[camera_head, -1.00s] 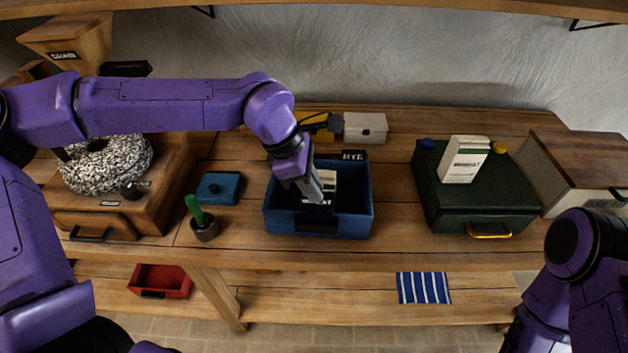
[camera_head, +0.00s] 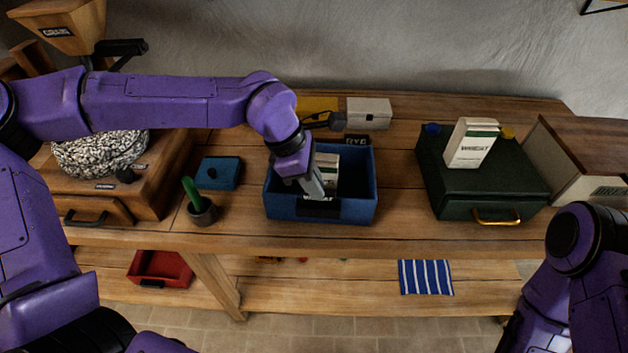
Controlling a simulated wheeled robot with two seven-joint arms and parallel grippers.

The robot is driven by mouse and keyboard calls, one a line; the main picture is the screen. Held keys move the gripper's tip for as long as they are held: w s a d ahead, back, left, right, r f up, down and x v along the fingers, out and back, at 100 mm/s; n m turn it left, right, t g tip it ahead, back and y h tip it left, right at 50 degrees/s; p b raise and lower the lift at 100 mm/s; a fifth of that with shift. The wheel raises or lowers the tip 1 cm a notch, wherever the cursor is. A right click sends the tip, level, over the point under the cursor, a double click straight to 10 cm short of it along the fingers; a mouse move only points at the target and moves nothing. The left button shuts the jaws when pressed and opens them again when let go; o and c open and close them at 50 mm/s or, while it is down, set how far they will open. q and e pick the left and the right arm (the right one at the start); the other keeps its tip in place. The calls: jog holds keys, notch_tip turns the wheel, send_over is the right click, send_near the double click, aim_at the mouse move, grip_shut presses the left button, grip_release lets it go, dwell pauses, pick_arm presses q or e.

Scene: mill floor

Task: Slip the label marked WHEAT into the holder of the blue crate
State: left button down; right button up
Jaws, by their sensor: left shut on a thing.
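The blue crate (camera_head: 372,190) stands on the workbench, with a dark holder (camera_head: 318,209) on its front wall. My left gripper (camera_head: 317,195) reaches down over the crate's front rim, its tips at the holder. It is shut on the WHEAT label, which the gripper and holder now almost wholly hide. I cannot tell how deep the label sits. A white packet (camera_head: 328,163) stands inside the crate, partly behind the gripper. My right gripper is out of view; only part of that arm shows at the lower right.
A dark RYE label (camera_head: 357,139) lies behind the crate, near a white box (camera_head: 369,112). A green case (camera_head: 480,185) at right bears a WHEAT packet (camera_head: 471,143). A small potted cactus (camera_head: 201,208) and a blue lidded box (camera_head: 218,173) stand left of the crate.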

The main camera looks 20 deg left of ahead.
pick_arm(q)
jog(key=c, duration=1)
grip_release()
jog(key=shift+c, duration=0.2)
jog(key=w+b+v, duration=0.1)
jog(key=v, duration=0.9)
jog(key=shift+s+r, duration=0.3)
jog(key=shift+s, duration=0.2)
jog(key=shift+a, duration=0.1)
